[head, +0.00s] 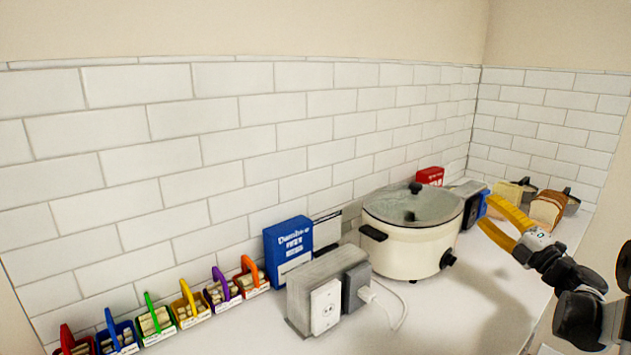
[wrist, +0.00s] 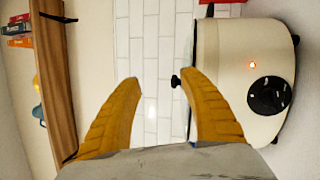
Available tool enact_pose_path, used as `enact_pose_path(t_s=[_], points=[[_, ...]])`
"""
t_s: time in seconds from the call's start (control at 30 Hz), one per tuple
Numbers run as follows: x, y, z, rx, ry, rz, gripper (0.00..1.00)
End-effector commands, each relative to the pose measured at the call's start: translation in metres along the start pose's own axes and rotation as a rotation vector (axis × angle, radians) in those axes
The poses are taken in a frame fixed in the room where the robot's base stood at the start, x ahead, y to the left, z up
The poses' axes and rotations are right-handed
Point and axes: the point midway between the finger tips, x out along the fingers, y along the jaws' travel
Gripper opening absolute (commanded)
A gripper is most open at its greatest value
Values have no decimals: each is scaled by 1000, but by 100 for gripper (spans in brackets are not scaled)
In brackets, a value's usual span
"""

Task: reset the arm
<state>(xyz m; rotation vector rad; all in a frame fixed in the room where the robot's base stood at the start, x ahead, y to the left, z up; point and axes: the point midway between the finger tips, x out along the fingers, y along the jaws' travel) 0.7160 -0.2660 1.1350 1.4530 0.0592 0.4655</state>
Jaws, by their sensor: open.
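My gripper (head: 490,212) has yellow fingers and is at the right of the head view, right of the cream slow cooker (head: 408,244). In the wrist view my gripper (wrist: 160,88) has its two fingers spread apart with nothing between them. The slow cooker (wrist: 240,72) appears sideways there, behind and right of the right finger, with its black dial and a lit orange light. Whether the gripper touches anything near the cooker cannot be told from the head view.
Colored baskets (head: 183,306) line the wall at left. A blue box (head: 288,248) and a grey outlet block (head: 328,285) with a plugged cord stand left of the cooker. Bread (head: 548,209) is at far right. A wooden shelf (wrist: 55,80) shows in the wrist view. Front counter is clear.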

Motion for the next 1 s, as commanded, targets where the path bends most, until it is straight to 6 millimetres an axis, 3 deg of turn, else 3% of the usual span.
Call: enact_pose_path(t_s=[0.03,0.1,0.2,0.3,0.37,0.47,0.57,0.8,0.9,1.0], points=[[14,33,-6,61,-71,28,50],[25,71,-9,164,-188,62,50],[26,109,-19,331,-349,86,50],[13,128,-37,519,-501,81,50],[-1,130,-53,637,-588,60,50],[-32,120,-90,840,-724,-2,50],[-72,97,-140,1043,-849,-104,50],[-183,27,-282,1425,-1077,-456,50],[-219,8,-328,1512,-1131,-587,50],[-245,-2,-359,1562,-1164,-682,50]])
